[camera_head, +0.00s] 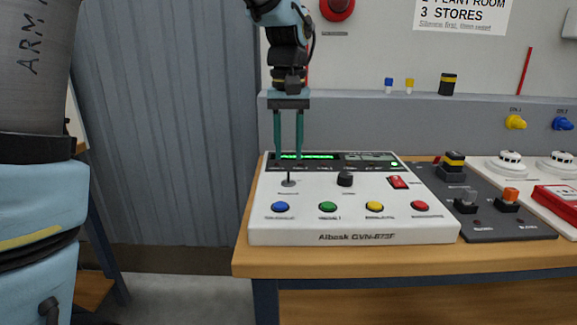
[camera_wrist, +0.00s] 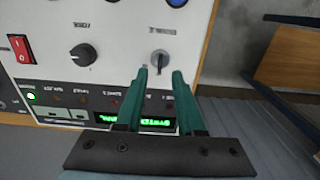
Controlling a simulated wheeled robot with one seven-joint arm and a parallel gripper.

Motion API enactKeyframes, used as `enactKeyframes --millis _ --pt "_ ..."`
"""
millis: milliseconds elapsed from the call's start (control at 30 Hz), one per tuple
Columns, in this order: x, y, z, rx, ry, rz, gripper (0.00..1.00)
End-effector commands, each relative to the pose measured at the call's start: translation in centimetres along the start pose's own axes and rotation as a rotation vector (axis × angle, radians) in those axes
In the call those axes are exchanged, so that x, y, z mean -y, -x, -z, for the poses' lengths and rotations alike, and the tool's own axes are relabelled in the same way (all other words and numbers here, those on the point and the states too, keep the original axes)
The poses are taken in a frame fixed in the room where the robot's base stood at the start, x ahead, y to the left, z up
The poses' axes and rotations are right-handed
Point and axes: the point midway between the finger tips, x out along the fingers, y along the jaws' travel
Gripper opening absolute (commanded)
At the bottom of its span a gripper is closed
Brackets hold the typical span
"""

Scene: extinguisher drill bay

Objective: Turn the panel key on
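The panel key (camera_head: 288,181) is a small upright key in a round lock at the left of the white control panel (camera_head: 350,235). It also shows in the wrist view (camera_wrist: 160,58), just beyond the fingertips and in line with the space between them. My gripper (camera_head: 288,157) has two teal fingers pointing down, parted with nothing between them. In the wrist view, my gripper (camera_wrist: 160,72) appears open and apart from the key. I cannot tell the exact height of the tips above the panel.
A black knob (camera_head: 345,179) and red rocker switch (camera_head: 398,182) sit right of the key. Blue (camera_head: 280,207), green, yellow and red buttons line the front. A lit green display (camera_head: 307,156) lies behind. More devices stand to the right on the wooden table (camera_head: 350,262).

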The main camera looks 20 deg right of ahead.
Motion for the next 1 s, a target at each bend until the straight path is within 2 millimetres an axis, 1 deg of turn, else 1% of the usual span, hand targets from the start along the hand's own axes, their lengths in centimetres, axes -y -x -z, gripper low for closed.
enactKeyframes --millis 33,100,200,300,433,667,900,1000 --pt "0.0 -0.9 -0.1 0.003 0.0 0.001 0.38" --pt "0.0 -2.0 -0.1 0.002 0.0 0.001 0.38" --pt "0.0 -3.2 -0.1 0.002 0.0 0.0 0.38" --pt "0.0 -3.9 0.0 0.0 0.0 -0.001 0.38" --pt "0.0 -4.3 0.0 -0.001 0.0 -0.001 0.38" --pt "0.0 -4.3 0.0 -0.001 0.0 -0.001 0.36" --pt "0.0 -4.3 0.0 -0.001 0.0 -0.001 0.09" --pt "0.0 -4.3 0.0 -0.001 0.0 -0.001 0.0"
